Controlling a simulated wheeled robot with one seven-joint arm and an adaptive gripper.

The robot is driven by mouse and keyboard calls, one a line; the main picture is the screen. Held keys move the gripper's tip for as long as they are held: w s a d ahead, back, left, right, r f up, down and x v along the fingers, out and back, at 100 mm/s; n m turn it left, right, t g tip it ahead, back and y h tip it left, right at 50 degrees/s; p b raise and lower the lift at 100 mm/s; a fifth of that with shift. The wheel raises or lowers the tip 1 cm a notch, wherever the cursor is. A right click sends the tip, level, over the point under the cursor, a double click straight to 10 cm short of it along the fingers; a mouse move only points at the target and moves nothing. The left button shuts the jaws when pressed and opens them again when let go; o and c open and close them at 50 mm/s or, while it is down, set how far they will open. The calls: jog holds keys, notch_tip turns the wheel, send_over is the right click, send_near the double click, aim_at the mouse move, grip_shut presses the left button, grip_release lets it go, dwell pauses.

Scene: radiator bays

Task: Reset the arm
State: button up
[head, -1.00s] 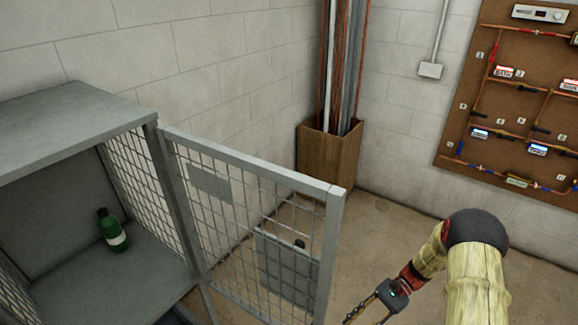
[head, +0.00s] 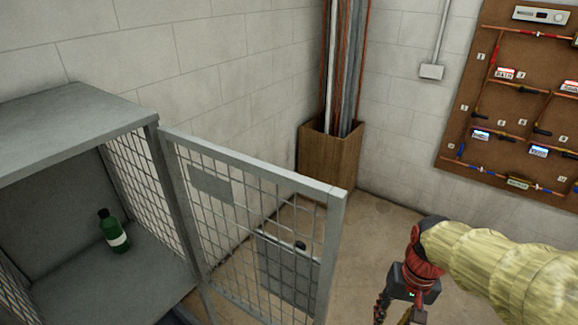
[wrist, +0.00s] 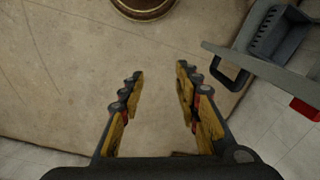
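My gripper (wrist: 158,85) is open and empty in the wrist view, its two yellow and black fingers spread apart over bare floor. In the head view my gripper (head: 393,316) hangs at the lower right, pointing down, with its fingertips cut off by the bottom edge. My arm, in a pale yellow sleeve, reaches in from the right edge and bends down at a dark joint. The gripper is to the right of the open mesh door and touches nothing that I can see.
An open mesh door (head: 336,225) swings out from a grey cage locker (head: 75,118) holding a green bottle (head: 113,231). A wooden box (head: 328,160) with pipes stands in the corner. A pipe board (head: 490,125) hangs on the right wall. A brass-coloured round object (wrist: 143,8) shows in the wrist view.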

jog(key=s+a+r+n+t, duration=0.1)
jog(key=s+a+r+t, duration=0.1)
jog(key=r, duration=0.4)
jog(key=s+a+r+n+t, duration=0.1)
jog(key=s+a+r+t, duration=0.1)
jog(key=r, duration=0.4)
jog(key=shift+s+a+r+n+t+h, duration=0.15)
jog(key=shift+s+r+n+t+h, duration=0.2)
jog(key=shift+s+t, duration=0.6)
